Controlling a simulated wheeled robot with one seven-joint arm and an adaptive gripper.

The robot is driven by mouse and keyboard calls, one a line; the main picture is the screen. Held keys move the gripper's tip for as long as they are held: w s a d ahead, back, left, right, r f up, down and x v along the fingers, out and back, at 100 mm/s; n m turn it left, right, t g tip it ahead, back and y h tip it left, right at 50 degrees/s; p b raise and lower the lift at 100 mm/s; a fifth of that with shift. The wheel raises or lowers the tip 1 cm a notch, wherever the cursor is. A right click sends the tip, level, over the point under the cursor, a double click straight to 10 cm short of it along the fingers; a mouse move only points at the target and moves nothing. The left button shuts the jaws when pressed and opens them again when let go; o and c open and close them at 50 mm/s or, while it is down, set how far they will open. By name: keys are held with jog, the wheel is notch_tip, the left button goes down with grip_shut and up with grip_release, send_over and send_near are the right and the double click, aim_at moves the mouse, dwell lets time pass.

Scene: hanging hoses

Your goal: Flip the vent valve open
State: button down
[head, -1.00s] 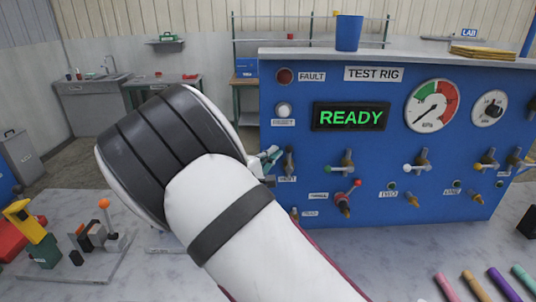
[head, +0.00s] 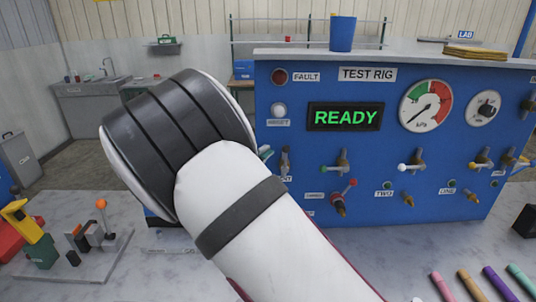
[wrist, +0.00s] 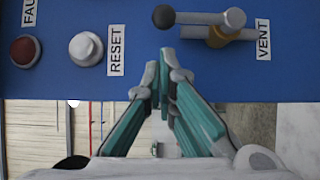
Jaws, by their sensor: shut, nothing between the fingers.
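The vent valve shows in the wrist view as a brass body (wrist: 222,40) with a silver lever (wrist: 200,18) lying across the picture and a black knob at its left end. The VENT label (wrist: 263,39) is right of it. In the head view the valve (head: 285,161) is just right of my arm, its lever upright, its label partly covered.
A RESET button (wrist: 86,48) and a red FAULT lamp (wrist: 25,51) sit left of the valve in the wrist view. Other valves (head: 342,162) line the blue test rig (head: 290,70), whose display (head: 346,117) reads READY. A small stand (head: 100,240) is at the left.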

jog(key=w+a+b+v, duration=0.1)
jog(key=v, duration=0.9)
jog(key=s+d+r+m+g+y, duration=0.15)
jog(key=s+d+m+g, duration=0.4)
jog(key=d, duration=0.65)
jog(key=s+d+r+m+g, duration=0.2)
jog(key=s+d+g, duration=0.5)
jog(key=d, duration=0.5)
jog(key=s+r+m+t+y, duration=0.1)
jog(key=s+y, duration=0.3)
jog(key=s, duration=0.6)
jog(key=s+r+m+t+y, duration=0.2)
jog(key=s+r+y, duration=0.1)
jog(key=s, duration=0.7)
jog(key=shift+d+r+m+y, duration=0.3)
jog(key=shift+r+m+y, duration=0.1)
jog(key=shift+y, duration=0.35)
